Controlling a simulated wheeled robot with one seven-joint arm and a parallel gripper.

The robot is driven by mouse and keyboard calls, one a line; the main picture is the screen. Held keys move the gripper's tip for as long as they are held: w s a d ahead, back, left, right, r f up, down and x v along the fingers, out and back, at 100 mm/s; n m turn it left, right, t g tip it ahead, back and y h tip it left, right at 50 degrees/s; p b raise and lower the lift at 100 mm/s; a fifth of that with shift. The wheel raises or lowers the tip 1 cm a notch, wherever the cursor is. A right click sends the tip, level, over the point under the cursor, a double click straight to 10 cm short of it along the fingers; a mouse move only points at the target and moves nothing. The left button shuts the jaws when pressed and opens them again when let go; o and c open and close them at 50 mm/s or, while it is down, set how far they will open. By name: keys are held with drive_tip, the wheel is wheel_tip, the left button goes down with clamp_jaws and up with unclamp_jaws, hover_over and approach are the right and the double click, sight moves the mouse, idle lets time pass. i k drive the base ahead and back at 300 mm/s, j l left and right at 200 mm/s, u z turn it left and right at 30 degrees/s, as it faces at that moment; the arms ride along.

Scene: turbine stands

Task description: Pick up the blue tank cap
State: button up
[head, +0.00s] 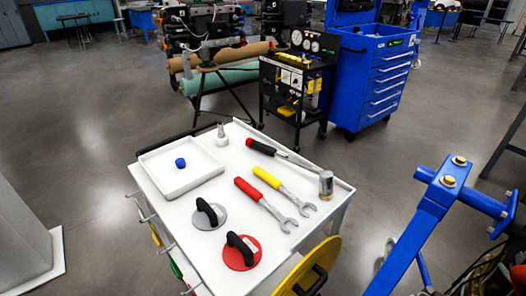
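The blue tank cap (180,162) is a small, dark blue, round piece in the head view. It lies inside the shallow white tray (150,185), near the middle of the tray floor. The tray sits at the far left part of the white cart top (170,225). Nothing covers the cap. My gripper does not show in the head view.
A blue stand (425,215) rises at right.

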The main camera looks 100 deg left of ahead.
sight(180, 163)
drive_tip(key=k+j+u, duration=0.1)
drive_tip(key=k+u, duration=0.25)
drive_tip(key=k, duration=0.15)
drive_tip(key=k+j+u, duration=0.2)
drive_tip(key=k+u, duration=0.15)
drive_tip(key=k, duration=0.15)
drive_tip(key=i+u, duration=0.1)
drive_tip(key=u, duration=0.35)
drive_tip(key=i+j+u, duration=0.1)
drive_tip(key=u, duration=0.75)
drive_tip(key=i+l+u, duration=0.1)
drive_tip(key=u, duration=0.35)
drive_tip(key=i+l, duration=0.2)
drive_tip(key=z, duration=2.5)
drive_tip(key=j+u, duration=0.1)
drive_tip(key=u, duration=2.45)
